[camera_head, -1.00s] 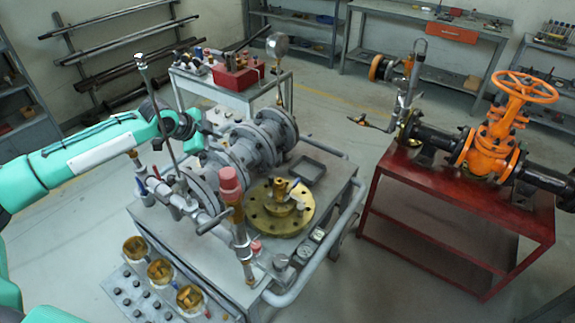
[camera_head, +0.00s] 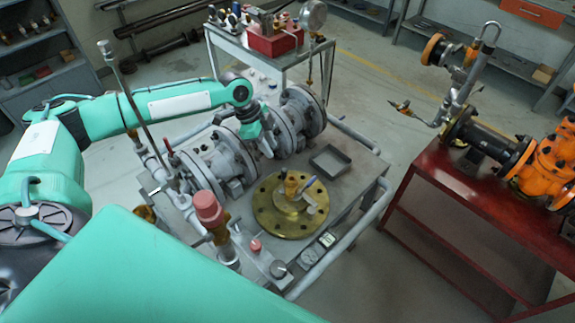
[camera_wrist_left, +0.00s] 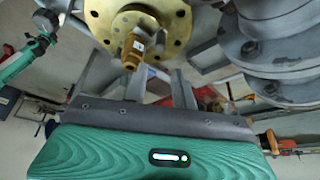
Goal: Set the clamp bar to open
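I cannot tell for sure which part is the clamp bar. A round brass flange (camera_head: 268,218) lies on the grey bench, with an upright brass fitting (camera_head: 291,184) on it. A small blue-ended lever (camera_head: 309,183) and a pale tab (camera_head: 310,204) show beside the fitting. My left gripper (camera_head: 265,143) points down over the grey flanged pipe, left of and behind the brass flange; its fingers are hard to make out there. In the left wrist view its two fingers (camera_wrist_left: 160,85) are apart and empty, with the brass flange (camera_wrist_left: 176,27) beyond them. My right gripper is not in view.
The grey flanged pipe (camera_head: 229,165) crosses the bench (camera_head: 345,190). A red-capped valve (camera_head: 208,208) and a tall thin rod (camera_head: 135,110) stand at its left. A small tray (camera_head: 330,160) lies behind the flange. A red stand (camera_head: 440,205) with an orange valve is at right, across open floor.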

